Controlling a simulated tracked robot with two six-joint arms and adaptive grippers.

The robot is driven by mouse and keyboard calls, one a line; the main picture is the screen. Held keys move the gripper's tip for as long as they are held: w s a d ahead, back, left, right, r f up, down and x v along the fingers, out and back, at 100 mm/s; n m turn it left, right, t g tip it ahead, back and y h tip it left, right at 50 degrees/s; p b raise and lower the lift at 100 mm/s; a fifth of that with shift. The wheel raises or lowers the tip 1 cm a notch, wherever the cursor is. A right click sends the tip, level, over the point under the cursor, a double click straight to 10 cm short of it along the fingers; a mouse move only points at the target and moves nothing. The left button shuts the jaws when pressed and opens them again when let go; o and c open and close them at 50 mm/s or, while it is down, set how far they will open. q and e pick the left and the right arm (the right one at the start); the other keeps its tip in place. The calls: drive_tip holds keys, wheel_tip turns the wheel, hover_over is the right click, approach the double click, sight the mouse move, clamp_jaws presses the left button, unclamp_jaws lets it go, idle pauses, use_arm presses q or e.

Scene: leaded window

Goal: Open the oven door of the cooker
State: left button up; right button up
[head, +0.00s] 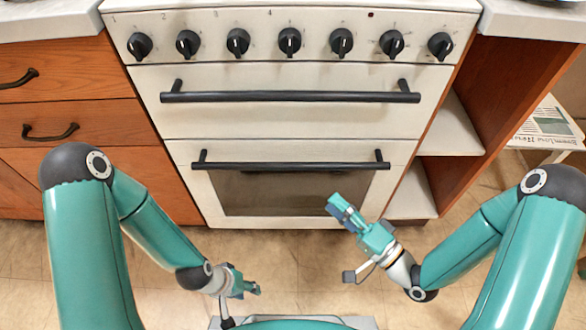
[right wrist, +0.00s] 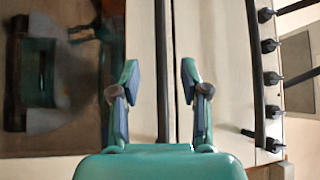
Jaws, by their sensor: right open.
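The cooker (head: 300,75) is cream, and its oven door (head: 205,200) is at the bottom with a dark window (head: 270,195). The door looks shut. Its black bar handle (head: 290,166) runs across the top of the door. In the right wrist view the handle (right wrist: 160,40) runs upright in line with the gap between my fingers. My right gripper (head: 340,206) is open and empty, in front of the door's right half and short of the handle. It also shows in the right wrist view (right wrist: 160,80). My left gripper (head: 253,288) is low over the floor, away from the door; its jaws are too small to read.
Above the oven door is another front with its own black handle (head: 290,97), then a row of black knobs (head: 290,41). Wooden drawers (head: 60,100) stand left, an open shelf unit (head: 450,130) right. A newspaper (head: 548,122) lies at the far right. The floor (head: 300,255) before the door is clear.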

sight(294, 169)
drive_tip(key=b+x, duration=0.1)
drive_tip(key=x, duration=1.2)
drive_tip(key=shift+w+a, duration=0.2)
clamp_jaws()
